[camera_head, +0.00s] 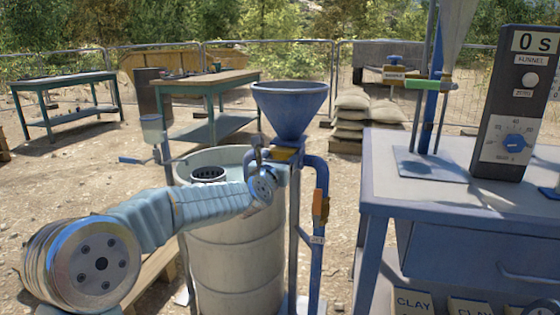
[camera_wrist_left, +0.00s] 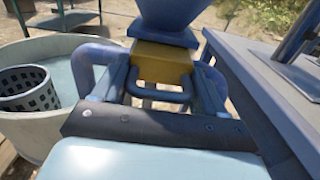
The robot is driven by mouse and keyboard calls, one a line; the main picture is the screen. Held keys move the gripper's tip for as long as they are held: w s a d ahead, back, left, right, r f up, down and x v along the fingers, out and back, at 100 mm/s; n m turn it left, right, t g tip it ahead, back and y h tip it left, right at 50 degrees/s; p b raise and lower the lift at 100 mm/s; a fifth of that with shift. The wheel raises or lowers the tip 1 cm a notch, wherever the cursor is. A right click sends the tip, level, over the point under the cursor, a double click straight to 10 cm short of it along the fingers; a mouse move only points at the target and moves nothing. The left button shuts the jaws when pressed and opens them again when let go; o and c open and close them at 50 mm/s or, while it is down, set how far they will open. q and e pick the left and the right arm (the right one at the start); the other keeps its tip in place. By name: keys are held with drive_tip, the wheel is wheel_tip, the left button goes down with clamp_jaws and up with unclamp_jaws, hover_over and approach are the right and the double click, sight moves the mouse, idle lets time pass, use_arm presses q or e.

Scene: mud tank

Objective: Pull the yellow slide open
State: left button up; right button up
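The yellow slide (camera_head: 284,154) sits under the blue funnel hopper (camera_head: 291,108). In the left wrist view the yellow slide (camera_wrist_left: 162,62) is a block below the hopper's neck, with a dark bar handle (camera_wrist_left: 158,95) on its near face. My left gripper (camera_wrist_left: 162,85) is spread wide, one finger on each side of the handle. I cannot tell whether either finger touches the handle. In the head view my left gripper (camera_head: 274,167) is at the slide, its fingers partly hidden by the wrist. My right gripper is in neither view.
A large pale tank (camera_head: 235,265) stands left of the hopper's stand, with a perforated basket (camera_head: 207,174) at its top. A blue pipe (camera_head: 318,240) with an orange handle (camera_head: 320,207) runs down beside the stand. A grey-blue bench (camera_head: 455,170) is close on the right.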

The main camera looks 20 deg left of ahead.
use_arm(q)
drive_tip(key=shift+d, duration=0.1)
drive_tip(key=c, duration=0.9)
drive_tip(key=shift+s+f, duration=0.1)
drive_tip(key=shift+s, duration=0.1)
drive_tip(key=s+b, duration=0.3)
drive_tip(key=s, duration=0.1)
drive_tip(key=shift+s, duration=0.2)
drive_tip(key=o, duration=1.2)
drive_tip(key=shift+s, duration=0.1)
